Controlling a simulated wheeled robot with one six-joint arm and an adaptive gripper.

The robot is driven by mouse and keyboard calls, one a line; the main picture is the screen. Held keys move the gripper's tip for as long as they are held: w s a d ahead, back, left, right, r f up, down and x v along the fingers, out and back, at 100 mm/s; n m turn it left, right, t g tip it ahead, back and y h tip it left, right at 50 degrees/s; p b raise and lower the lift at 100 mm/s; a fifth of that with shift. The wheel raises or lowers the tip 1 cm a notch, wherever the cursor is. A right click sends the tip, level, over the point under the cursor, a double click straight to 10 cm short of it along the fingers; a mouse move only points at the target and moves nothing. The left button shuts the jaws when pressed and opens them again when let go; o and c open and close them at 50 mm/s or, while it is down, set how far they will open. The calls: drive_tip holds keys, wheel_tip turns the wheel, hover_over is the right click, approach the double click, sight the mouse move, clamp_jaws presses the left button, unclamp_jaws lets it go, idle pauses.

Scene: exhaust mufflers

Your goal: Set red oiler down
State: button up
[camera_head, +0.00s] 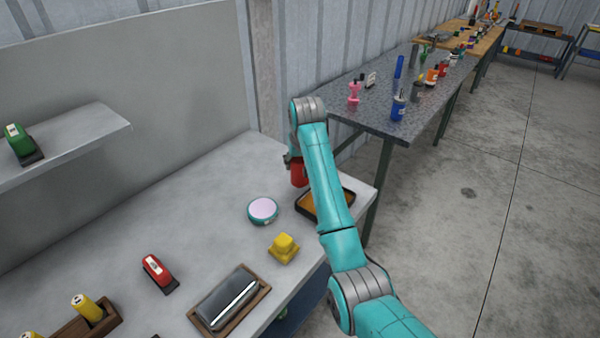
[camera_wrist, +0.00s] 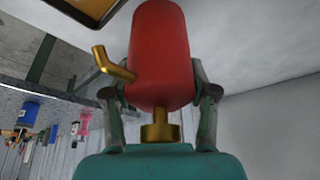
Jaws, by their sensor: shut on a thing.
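A red oiler (camera_wrist: 160,55) with a brass spout and brass neck fills the middle of the wrist view. My gripper (camera_wrist: 160,95) is shut on it, one finger on each side of its red body. In the head view the red oiler (camera_head: 298,174) hangs beside my arm, partly hidden by it, close to a dark tray with an orange-yellow inside (camera_head: 309,206). The tray's edge also shows at the top of the wrist view (camera_wrist: 88,12). I cannot tell whether the oiler touches the table.
The grey table (camera_head: 190,225) holds a round pale-topped disc (camera_head: 262,210), a yellow block-like object (camera_head: 283,248), a red-and-black tool (camera_head: 158,272) and a wooden tray (camera_head: 228,300). Clear tabletop lies left of the disc. A metal table (camera_head: 385,100) with bottles stands behind.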

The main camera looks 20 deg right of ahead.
sight(298, 172)
drive_tip(key=shift+a+f, duration=0.1)
drive_tip(key=shift+f, duration=1.75)
drive_tip(key=shift+f, duration=0.1)
drive_tip(key=o, duration=1.3)
drive_tip(key=shift+c, duration=0.2)
drive_tip(key=v, duration=1.2)
